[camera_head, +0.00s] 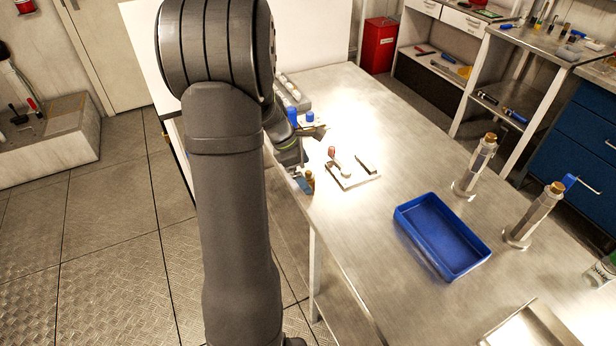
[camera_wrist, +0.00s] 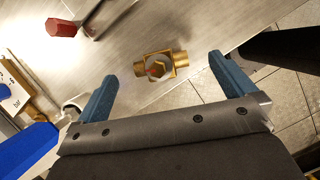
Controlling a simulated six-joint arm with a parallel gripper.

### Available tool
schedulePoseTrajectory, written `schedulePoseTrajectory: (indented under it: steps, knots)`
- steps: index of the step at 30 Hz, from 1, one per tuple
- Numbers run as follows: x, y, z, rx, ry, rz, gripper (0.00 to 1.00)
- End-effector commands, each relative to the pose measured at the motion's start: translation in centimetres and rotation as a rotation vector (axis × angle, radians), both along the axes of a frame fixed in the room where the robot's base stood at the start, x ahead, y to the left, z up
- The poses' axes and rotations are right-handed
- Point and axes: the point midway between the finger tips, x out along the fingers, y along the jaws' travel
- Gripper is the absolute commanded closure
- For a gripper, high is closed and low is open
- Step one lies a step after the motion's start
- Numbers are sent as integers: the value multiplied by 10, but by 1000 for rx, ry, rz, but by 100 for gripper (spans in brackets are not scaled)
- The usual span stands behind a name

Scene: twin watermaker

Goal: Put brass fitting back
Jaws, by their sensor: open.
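The brass fitting (camera_wrist: 162,68), a small piece with side ends and a hexagonal middle, lies on the metal table near its edge in the wrist view. It shows small in the head view (camera_head: 309,177), close to the table's left edge. My gripper (camera_wrist: 161,84) is open, with its blue fingers apart on either side of the fitting in the picture. I see no contact, and the height above the fitting is hard to tell. In the head view my gripper (camera_head: 305,185) is partly hidden by my arm, with a blue finger showing beside the fitting.
A small plate (camera_head: 352,181) with a red-topped part and a dark bar lies close by. A blue tray (camera_head: 441,237) and two upright cylinders (camera_head: 475,168) (camera_head: 535,215) stand further right. Blue-capped equipment (camera_head: 309,117) is behind the gripper.

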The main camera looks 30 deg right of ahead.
Motion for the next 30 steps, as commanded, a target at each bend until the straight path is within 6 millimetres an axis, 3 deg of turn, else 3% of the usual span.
schedulePoseTrajectory:
  steps: [6,12,19,30]
  knots:
    - [8,18,46,-2,-3,2,0]
    - [12,27,72,-2,-1,2,0]
    - [13,31,81,-2,1,1,0]
    - [12,28,74,-1,3,0,0]
